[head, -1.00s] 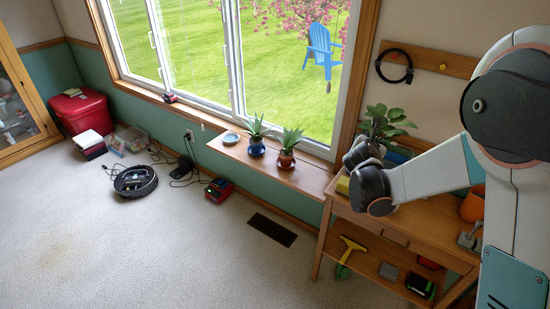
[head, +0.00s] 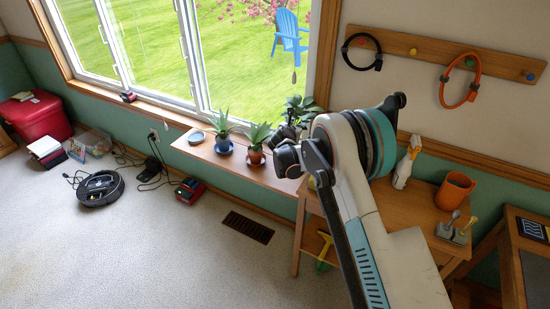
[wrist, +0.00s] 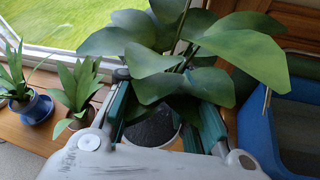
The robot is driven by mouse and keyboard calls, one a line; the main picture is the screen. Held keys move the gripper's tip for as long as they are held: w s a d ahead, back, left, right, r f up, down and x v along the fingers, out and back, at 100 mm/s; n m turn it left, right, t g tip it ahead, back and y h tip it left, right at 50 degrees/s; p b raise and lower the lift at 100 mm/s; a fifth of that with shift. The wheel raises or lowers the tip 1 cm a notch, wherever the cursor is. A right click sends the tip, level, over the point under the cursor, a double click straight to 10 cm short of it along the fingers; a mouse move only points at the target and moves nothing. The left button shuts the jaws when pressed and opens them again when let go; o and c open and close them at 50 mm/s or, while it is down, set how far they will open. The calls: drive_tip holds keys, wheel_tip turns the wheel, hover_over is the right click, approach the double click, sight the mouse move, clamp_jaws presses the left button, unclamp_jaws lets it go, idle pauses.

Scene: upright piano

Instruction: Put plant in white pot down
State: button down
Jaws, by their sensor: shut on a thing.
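The plant in the white pot shows broad green leaves (wrist: 185,55) in the wrist view, with dark soil below them and a sliver of white rim. My gripper (wrist: 165,122) is shut on the pot, with one teal-sided finger on each side. In the head view, the leaves (head: 299,108) show behind my gripper (head: 284,145), in front of the window's right edge and near the right part of the wooden sill shelf (head: 222,162). The pot is hidden there. I cannot tell whether its base touches anything.
Two spiky plants stand on the sill shelf, one in a blue pot (head: 224,145) and one in a terracotta pot (head: 255,156). A blue bin (wrist: 257,130) is close to the right of the held plant. An orange mug (head: 454,190) stands on the wooden table.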

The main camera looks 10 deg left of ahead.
wheel_tip(320, 180, down, 16)
drive_tip(key=b, duration=0.5)
drive_tip(key=shift+f, duration=0.15)
drive_tip(key=shift+f, duration=0.1)
drive_tip(key=c, duration=1.3)
unclamp_jaws()
